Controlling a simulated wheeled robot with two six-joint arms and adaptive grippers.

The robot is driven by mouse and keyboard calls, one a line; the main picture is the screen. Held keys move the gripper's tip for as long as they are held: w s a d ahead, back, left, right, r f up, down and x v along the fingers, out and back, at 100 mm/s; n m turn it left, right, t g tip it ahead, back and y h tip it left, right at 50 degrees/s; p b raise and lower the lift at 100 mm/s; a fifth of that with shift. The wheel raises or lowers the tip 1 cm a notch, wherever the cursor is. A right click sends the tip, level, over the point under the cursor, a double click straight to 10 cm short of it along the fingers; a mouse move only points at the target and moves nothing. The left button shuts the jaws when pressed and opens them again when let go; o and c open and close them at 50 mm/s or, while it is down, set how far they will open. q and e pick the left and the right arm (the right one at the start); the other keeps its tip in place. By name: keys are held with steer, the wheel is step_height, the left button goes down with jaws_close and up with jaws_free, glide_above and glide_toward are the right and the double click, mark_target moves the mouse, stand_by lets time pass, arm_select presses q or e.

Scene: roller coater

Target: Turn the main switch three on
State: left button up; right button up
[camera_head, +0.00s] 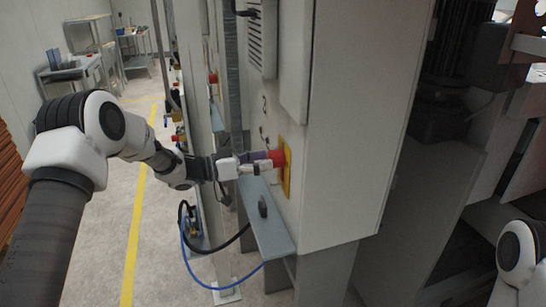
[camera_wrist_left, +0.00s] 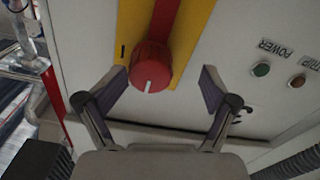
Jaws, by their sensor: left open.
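The main switch is a red round knob (camera_wrist_left: 152,68) with a white pointer mark, on a yellow plate (camera_wrist_left: 190,40) on a grey cabinet. In the wrist view the mark points down toward the gripper side. In the head view the red knob (camera_head: 277,158) shows at the tip of my left gripper (camera_head: 262,160). My left gripper, also in the wrist view (camera_wrist_left: 163,88), is open, with one finger on each side of the knob and a gap visible to both. Whether the fingertips touch it cannot be told. My right gripper is not in view; part of my right arm shows at the lower right.
A green button (camera_wrist_left: 261,69) and a reddish button (camera_wrist_left: 297,81) sit right of the switch. The tall cabinet (camera_head: 345,120) has a grey ledge (camera_head: 262,222) below the switch. Blue and black hoses hang beneath. The floor with a yellow line (camera_head: 137,220) is clear.

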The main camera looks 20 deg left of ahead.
arm_select(q)
steer(key=shift+d+r, duration=0.3)
steer(key=shift+d, duration=0.3)
steer(key=shift+d+r, duration=0.25)
steer(key=shift+d, duration=0.4)
steer(key=shift+w+f, duration=0.1)
steer(key=shift+f, duration=0.1)
steer(key=shift+c, duration=0.7)
steer(key=shift+a+f, duration=0.15)
steer(key=shift+a, duration=0.15)
steer(key=c, duration=1.1)
steer(key=shift+w+a+f, duration=0.2)
steer(key=shift+w+f, duration=0.1)
steer(key=shift+w, duration=0.1)
jaws_close()
steer(key=shift+s+d, duration=0.1)
steer(key=shift+s, duration=0.05)
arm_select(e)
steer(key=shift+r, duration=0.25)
arm_select(q)
steer(key=shift+f+m+b, duration=0.1)
steer(key=shift+m+b, duration=0.6)
steer(key=shift+m, duration=0.2)
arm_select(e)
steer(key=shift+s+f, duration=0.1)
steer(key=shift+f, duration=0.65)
